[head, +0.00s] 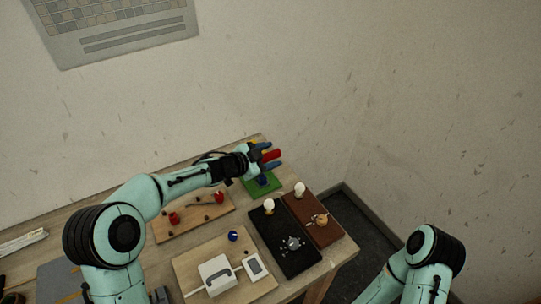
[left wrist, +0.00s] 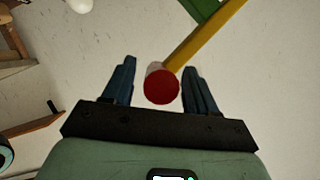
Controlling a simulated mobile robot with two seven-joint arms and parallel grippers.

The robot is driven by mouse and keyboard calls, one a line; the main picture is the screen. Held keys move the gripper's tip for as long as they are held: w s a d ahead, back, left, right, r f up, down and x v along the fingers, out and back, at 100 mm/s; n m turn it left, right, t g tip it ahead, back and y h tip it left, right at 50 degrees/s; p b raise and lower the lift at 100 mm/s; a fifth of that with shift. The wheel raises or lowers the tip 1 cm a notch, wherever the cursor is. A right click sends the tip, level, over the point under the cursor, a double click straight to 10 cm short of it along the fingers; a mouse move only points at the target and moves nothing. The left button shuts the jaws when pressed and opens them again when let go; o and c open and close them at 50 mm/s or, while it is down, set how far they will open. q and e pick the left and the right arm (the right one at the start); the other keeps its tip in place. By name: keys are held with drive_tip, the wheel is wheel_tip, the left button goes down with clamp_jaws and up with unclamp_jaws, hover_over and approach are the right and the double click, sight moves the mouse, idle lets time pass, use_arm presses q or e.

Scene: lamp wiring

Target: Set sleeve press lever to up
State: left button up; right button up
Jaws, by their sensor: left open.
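The sleeve press has a green base (head: 258,187) at the table's back right corner, partly hidden behind my left gripper. Its lever ends in a red grip (head: 271,156). My left gripper (head: 275,154) is open there, with its blue fingers on either side of the red grip. In the left wrist view the round red end of the grip (left wrist: 162,88) sits between the open fingers (left wrist: 159,68), with gaps visible. A yellow lever arm (left wrist: 208,35) runs up right from it to a green part (left wrist: 203,9). My right arm shows at lower right; its gripper is out of frame.
A wooden board (head: 181,232) with red parts lies left of the press. A light board (head: 194,256) carries a white box (head: 216,273). A black board (head: 287,261) and a brown board (head: 324,237) hold bulbs. The wall (head: 330,70) rises close behind the table.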

use_arm(q)
drive_tip(key=v, duration=1.2)
drive_tip(key=shift+s+a, duration=0.2)
drive_tip(key=shift+a, duration=0.1)
drive_tip(key=shift+f, duration=0.1)
